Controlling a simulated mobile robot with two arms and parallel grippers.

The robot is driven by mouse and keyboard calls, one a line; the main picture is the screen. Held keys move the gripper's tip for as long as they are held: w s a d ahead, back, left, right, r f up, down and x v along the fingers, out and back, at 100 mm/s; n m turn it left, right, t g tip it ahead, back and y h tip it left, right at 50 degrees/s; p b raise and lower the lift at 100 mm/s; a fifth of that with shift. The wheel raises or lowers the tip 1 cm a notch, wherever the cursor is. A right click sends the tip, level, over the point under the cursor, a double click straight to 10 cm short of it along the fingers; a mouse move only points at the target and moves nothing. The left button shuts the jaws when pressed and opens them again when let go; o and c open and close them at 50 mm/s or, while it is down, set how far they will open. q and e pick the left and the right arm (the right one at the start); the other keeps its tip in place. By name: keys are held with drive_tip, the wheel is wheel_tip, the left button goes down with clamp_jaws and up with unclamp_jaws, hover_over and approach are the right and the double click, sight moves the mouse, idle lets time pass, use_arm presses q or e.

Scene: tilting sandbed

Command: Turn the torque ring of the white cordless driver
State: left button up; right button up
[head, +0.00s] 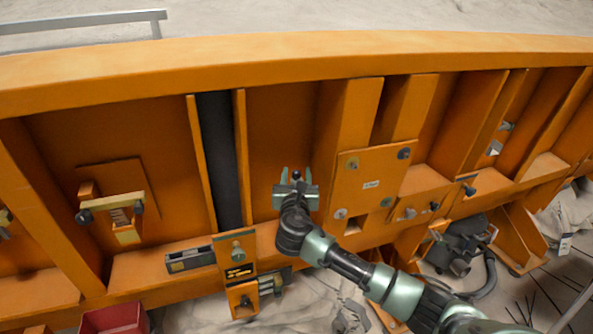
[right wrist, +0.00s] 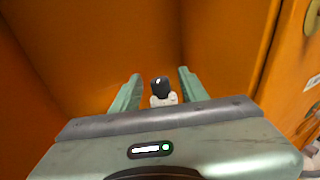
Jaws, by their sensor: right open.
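My right gripper (head: 298,176) is open, with its two green fingers reaching into an orange bay in the head view. In the right wrist view its fingers (right wrist: 157,88) stand apart on either side of a small white object with a black top (right wrist: 163,99), which appears to be the cordless driver. Its dark end (head: 296,174) shows between the fingertips in the head view. The gripper body hides its lower part, and I cannot make out the torque ring. I see no finger touching it. My left gripper is not in view.
Orange ribs and walls enclose the bay; a dark vertical strip (head: 218,160) lies to its left. A panel with knobs (head: 368,190) stands close on the right. A red bin (head: 115,318) is at the lower left and dark machinery (head: 462,245) at the lower right.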

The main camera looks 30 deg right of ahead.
drive_tip(key=shift+x, duration=0.85)
clamp_jaws()
drive_tip(key=shift+s+r+n+t+y+p, duration=0.1)
drive_tip(key=shift+r+n+t+y+p, duration=0.1)
drive_tip(key=shift+n+t+y+p, duration=0.5)
drive_tip(key=n+y, duration=0.1)
drive_tip(key=y, duration=0.2)
drive_tip(key=shift+d+f+n+t+p, duration=0.1)
drive_tip(key=shift+f+n+t+p, duration=0.05)
drive_tip(key=shift+n+t+p, duration=0.2)
drive_tip(key=shift+n+t+y, duration=0.35)
drive_tip(key=shift+n+y, duration=0.3)
drive_tip(key=shift+y, duration=0.65)
